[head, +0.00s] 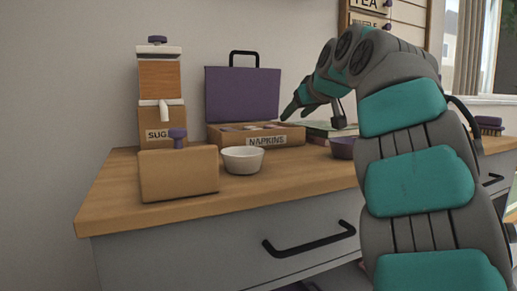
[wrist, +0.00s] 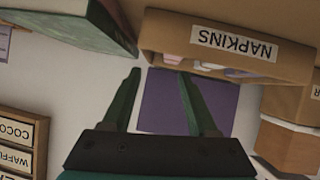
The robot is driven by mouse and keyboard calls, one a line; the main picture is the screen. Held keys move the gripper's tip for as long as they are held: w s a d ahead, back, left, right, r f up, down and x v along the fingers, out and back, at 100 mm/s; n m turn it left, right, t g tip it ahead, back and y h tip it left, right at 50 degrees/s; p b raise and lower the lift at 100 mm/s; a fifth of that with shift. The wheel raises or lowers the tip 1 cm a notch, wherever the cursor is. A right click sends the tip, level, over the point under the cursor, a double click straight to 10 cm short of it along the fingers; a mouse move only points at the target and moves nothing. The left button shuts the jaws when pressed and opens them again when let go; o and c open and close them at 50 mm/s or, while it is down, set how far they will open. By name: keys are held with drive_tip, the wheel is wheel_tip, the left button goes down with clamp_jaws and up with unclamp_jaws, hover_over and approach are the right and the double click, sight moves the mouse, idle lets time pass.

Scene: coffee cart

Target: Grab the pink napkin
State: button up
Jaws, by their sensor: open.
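The napkin box (head: 284,140), labelled NAPKINS, stands on the wooden counter with its purple lid (head: 242,93) raised behind it. Low folded shapes show inside, too small in the head view to tell apart. In the wrist view the box (wrist: 162,32) appears upside down. A pale pink napkin (wrist: 172,60) shows at the box's left end there, mostly hidden by the box wall. White and purple pieces lie beside it. My gripper (head: 314,117) is above the box's right end. In the wrist view its fingers (wrist: 160,73) are apart with nothing held.
A sugar dispenser (head: 159,82) stands left of the box. Books (head: 328,132) lie close on the right.

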sight(277, 127)
drive_tip(key=shift+w+a+f+y+b, duration=0.35)
drive_tip(key=shift+w+a+f+y, duration=0.1)
drive_tip(key=shift+a+f+y, duration=0.35)
drive_tip(key=p+x, duration=0.3)
drive_tip(key=x, duration=0.4)
drive_tip(key=shift+r+p, duration=0.15)
drive_tip(key=shift+p, duration=0.15)
drive_tip(key=shift+w+a+f, duration=0.1)
drive_tip(key=shift+w+f, duration=0.15)
drive_tip(key=shift+f, duration=0.05)
clamp_jaws()
